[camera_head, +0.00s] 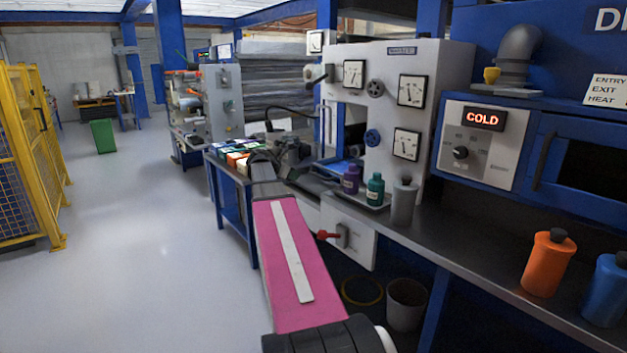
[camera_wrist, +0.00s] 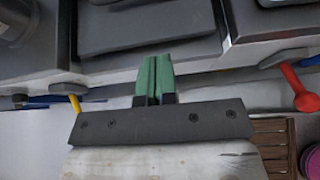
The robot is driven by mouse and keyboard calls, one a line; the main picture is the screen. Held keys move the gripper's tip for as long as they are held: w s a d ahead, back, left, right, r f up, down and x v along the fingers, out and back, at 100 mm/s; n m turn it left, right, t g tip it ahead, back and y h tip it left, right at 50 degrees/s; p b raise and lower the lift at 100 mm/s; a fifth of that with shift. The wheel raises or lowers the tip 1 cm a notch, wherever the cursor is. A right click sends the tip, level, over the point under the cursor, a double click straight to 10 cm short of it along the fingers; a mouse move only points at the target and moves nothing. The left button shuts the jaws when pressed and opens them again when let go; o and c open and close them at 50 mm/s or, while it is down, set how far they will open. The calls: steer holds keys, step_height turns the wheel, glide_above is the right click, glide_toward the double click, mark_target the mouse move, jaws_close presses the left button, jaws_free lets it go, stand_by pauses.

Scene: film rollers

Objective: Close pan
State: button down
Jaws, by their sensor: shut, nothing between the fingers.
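My gripper (camera_wrist: 155,62) is in the wrist view with its two green fingers together and nothing between them. The fingertips point at the front of a dark grey, flat tray-like part, perhaps the pan (camera_wrist: 150,32), between two metal edges. I cannot tell whether they touch it. In the head view my pink arm reaches towards the grey and white roller machine (camera_head: 455,70), and the pan cannot be made out behind the arm. How far the pan stands open cannot be told.
A red lever (camera_wrist: 295,88) is right of my gripper; it also shows in the head view (camera_head: 328,236). A yellow handle (camera_wrist: 76,106) is at the left. A purple bottle (camera_head: 350,181) and a green bottle (camera_head: 375,190) stand by the machine.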

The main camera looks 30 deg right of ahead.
mark_target(330, 173)
steer(key=shift+y, duration=0.9)
steer(key=x, duration=0.6)
steer(key=r+x, duration=0.1)
steer(key=x, duration=0.2)
steer(key=shift+w+d, duration=0.3)
steer(key=shift+w, duration=0.1)
steer(key=d, duration=0.3)
steer(key=shift+w+d, duration=0.1)
steer(key=shift+w, duration=0.05)
steer(key=shift+d+r, duration=0.2)
steer(key=shift+d, duration=0.35)
steer(key=d, duration=0.7)
steer(key=shift+w+d, duration=0.15)
steer(key=shift+w, duration=0.2)
steer(key=shift+d, duration=0.25)
